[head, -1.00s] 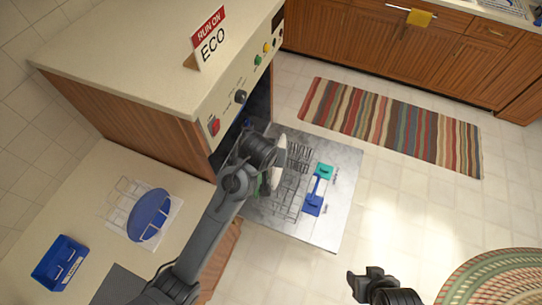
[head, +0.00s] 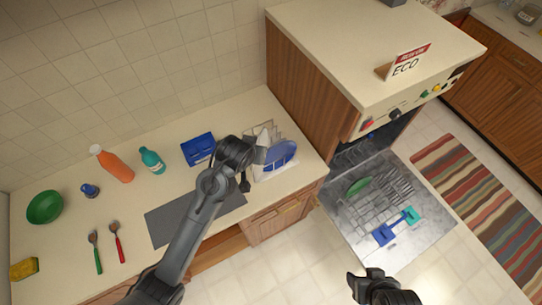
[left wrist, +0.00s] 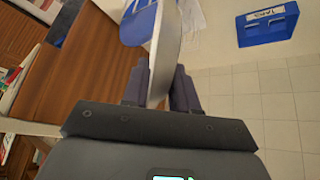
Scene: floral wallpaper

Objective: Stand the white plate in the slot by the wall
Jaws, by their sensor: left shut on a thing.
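The white plate (left wrist: 165,50) is seen nearly edge-on in the left wrist view, between the two fingers of my left gripper (left wrist: 160,88), which is shut on it. In the head view a sliver of the plate (head: 263,137) shows beside my left gripper (head: 254,160), over the wire rack (head: 293,176) on the counter. A blue plate (head: 280,156) stands tilted in the rack. The slot by the wall is largely hidden by my gripper and the plate. My right gripper (head: 357,287) is over the floor at the bottom, its jaws unclear.
A blue box (head: 198,149) labelled TABS (left wrist: 268,27) stands left of the rack. Bottles (head: 112,164), a green bowl (head: 45,207) and cutlery (head: 117,243) are further left. The dishwasher (head: 360,125) is open at right, a green plate (head: 358,187) in its rack.

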